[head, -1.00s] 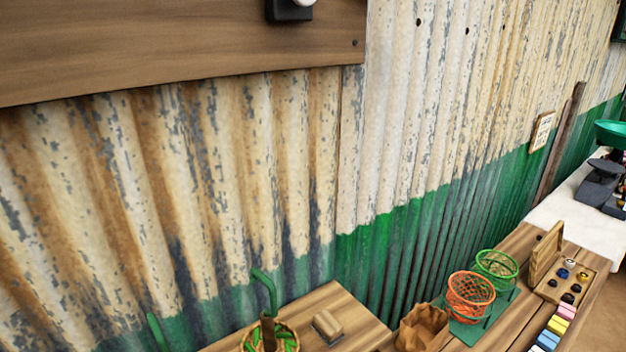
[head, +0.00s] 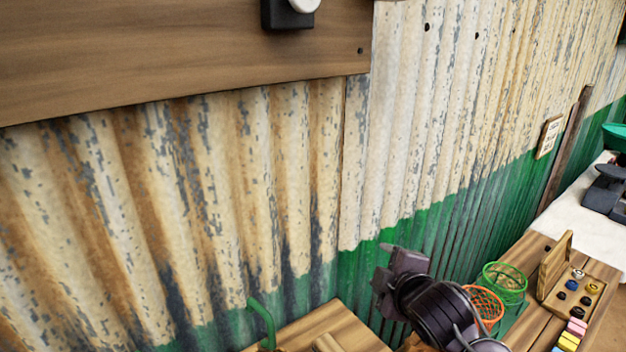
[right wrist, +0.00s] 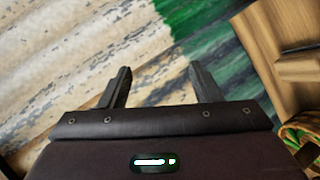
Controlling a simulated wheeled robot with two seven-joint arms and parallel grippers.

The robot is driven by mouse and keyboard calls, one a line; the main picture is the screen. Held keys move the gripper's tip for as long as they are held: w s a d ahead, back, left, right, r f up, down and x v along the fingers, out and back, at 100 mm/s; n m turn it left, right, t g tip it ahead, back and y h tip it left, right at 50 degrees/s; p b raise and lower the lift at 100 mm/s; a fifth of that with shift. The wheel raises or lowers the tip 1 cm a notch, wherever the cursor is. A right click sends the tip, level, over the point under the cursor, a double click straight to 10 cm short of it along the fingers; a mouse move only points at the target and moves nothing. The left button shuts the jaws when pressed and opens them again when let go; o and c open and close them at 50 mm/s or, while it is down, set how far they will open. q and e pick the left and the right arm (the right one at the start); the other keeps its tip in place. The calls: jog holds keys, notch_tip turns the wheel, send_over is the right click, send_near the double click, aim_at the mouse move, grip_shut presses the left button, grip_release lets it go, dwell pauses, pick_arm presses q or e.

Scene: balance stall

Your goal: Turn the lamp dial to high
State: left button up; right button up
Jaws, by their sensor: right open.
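A black box (head: 287,14) with a white round knob (head: 303,4) is on the brown wooden board (head: 180,50) at the top of the head view. It is cut off by the top edge, so any dial markings are hidden; I cannot tell its setting. My right gripper (head: 388,280) has come up at the lower middle, in front of the corrugated wall, well below and right of the box. In the right wrist view its two fingers (right wrist: 160,82) are apart with nothing between them. My left gripper is not in view.
The corrugated wall (head: 290,180) fills the space under the board. Below right, a wooden counter (head: 540,245) holds an orange basket (head: 485,305), a green basket (head: 505,280) and an open wooden box (head: 556,262). The space between gripper and board looks clear.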

notch_tip(320, 180, up, 15)
jog(key=w+a+n+t+y, duration=0.2)
jog(key=a+n+t, duration=0.1)
jog(key=n, duration=0.4)
jog(key=s+a+r+n+t+y, duration=0.1)
jog(key=s+a+r+n+y, duration=0.15)
jog(key=r+n, duration=0.55)
jog(key=s+a+r+n+y, duration=0.25)
jog(key=s+r+n, duration=0.2)
jog(key=r, duration=0.45)
jog(key=s+a+r+n+t+y, duration=0.1)
jog(key=s+r+n+y, duration=0.25)
jog(key=r+n, duration=0.5)
jog(key=p+x, duration=0.4)
jog(key=x, duration=0.4)
jog(key=shift+r+m, duration=0.35)
jog(key=shift+m, duration=0.05)
jog(key=shift+w+d, duration=0.1)
jog(key=shift+w, duration=0.05)
jog(key=c, duration=1)
